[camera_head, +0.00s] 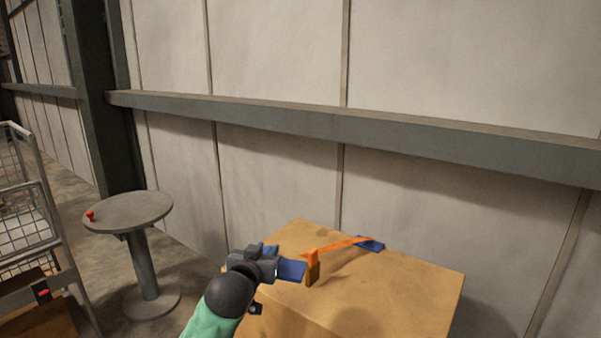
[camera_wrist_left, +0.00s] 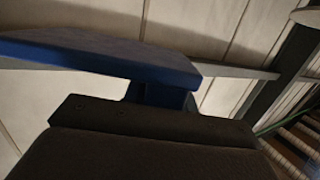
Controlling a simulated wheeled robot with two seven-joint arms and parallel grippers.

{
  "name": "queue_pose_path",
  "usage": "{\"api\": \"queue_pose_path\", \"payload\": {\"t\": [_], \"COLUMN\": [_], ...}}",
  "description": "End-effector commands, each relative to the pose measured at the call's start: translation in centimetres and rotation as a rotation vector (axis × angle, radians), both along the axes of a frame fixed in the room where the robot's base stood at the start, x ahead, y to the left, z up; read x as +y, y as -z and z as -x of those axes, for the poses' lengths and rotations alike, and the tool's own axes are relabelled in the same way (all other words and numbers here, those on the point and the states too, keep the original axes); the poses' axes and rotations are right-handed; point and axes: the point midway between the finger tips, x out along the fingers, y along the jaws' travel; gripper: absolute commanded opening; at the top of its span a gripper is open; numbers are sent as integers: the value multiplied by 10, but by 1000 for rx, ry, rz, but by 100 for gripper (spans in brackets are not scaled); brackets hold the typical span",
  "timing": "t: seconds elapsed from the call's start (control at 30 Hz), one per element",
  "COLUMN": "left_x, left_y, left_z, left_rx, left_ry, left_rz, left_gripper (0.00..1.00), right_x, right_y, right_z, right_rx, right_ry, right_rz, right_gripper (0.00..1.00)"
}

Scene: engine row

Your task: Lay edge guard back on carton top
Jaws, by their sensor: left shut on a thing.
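The carton (camera_head: 425,282) is a large brown box at the lower right of the head view. My left gripper (camera_head: 270,268) is over the left part of its top and shut on a blue edge guard (camera_head: 291,271). The held edge guard also fills the upper left of the left wrist view (camera_wrist_left: 100,55), just past the dark gripper body. I cannot tell whether it touches the carton. A second blue piece (camera_head: 372,244) lies at the carton's back edge. My right gripper is not in view.
A round grey table (camera_head: 130,212) with a red button stands left. A wire-sided cart (camera_head: 25,215) is at the far left. A wall rises behind.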

Motion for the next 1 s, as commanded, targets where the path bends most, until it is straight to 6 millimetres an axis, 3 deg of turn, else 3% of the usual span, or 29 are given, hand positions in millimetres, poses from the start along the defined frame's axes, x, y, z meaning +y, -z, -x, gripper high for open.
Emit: {"api": "queue_pose_path", "payload": {"t": [0.2, 0.5, 0.8, 1.0], "left_x": [44, 88, 116, 122], "left_y": [32, 83, 145, 186], "left_z": [20, 49, 81, 106], "left_rx": [3, 4, 5, 3], "left_ry": [-90, -178, -234, -249], "left_rz": [1, 1, 0, 2], "left_gripper": [4, 4, 4, 4], "right_x": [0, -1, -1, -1], "right_y": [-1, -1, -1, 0], "right_z": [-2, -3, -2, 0], "right_rx": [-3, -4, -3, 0], "right_ry": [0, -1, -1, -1], "right_rz": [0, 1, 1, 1], "right_gripper": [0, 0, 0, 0]}}
